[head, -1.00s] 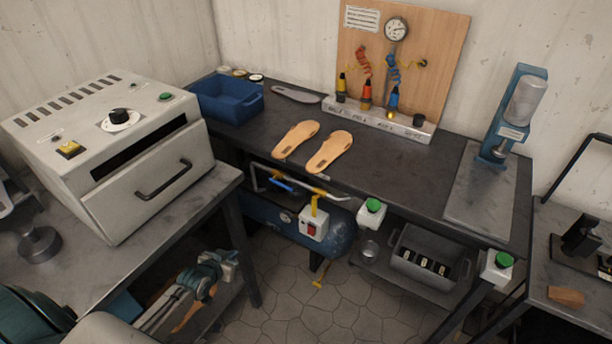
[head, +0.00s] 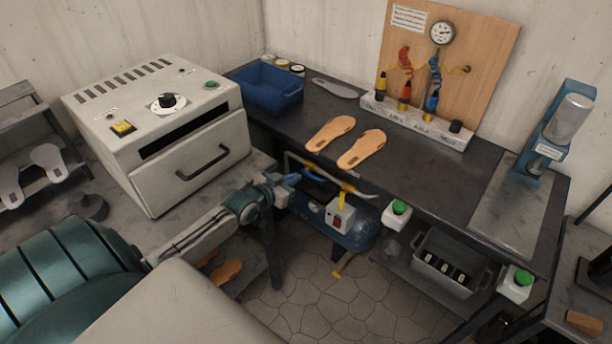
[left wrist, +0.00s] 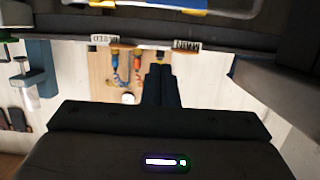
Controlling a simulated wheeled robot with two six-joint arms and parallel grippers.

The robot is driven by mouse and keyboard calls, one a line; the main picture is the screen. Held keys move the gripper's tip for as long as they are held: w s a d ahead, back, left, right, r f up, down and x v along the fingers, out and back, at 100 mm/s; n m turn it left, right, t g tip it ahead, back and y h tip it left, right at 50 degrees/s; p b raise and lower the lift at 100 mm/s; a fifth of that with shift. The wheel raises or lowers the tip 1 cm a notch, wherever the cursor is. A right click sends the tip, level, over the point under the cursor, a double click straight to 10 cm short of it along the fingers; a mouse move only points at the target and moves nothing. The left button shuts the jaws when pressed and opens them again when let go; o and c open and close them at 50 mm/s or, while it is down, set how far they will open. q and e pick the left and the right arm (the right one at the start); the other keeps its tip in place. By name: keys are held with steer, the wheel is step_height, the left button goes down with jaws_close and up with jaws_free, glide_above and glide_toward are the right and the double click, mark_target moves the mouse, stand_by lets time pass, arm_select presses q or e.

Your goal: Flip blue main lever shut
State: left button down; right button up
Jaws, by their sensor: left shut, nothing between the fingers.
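The blue main lever (head: 316,174) sits by a yellow fitting on the grey air pipe (head: 360,193) under the front edge of the dark bench. It looks small and slants roughly along the pipe; its exact angle is hard to tell. My left gripper (head: 290,181) is beside the lever, at its left end, shut and empty. I cannot tell whether they touch. In the left wrist view the closed dark fingers (left wrist: 160,86) point away from the camera, with blue and yellow parts cut off at the top edge. My right gripper is not in view.
The bench (head: 430,185) carries two tan soles (head: 362,149) and a blue bin (head: 268,88).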

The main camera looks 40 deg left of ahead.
arm_select(q)
steer(key=b, duration=0.9)
glide_above(313, 178)
steer(key=s+d, duration=0.1)
steer(key=s, duration=0.1)
step_height(313, 178, down, 3)
step_height(313, 178, down, 4)
steer(key=b, duration=0.2)
steer(key=shift+r+b, duration=0.25)
steer(key=shift+b, duration=0.05)
steer(key=shift+d, duration=0.1)
steer(key=shift+f, duration=0.1)
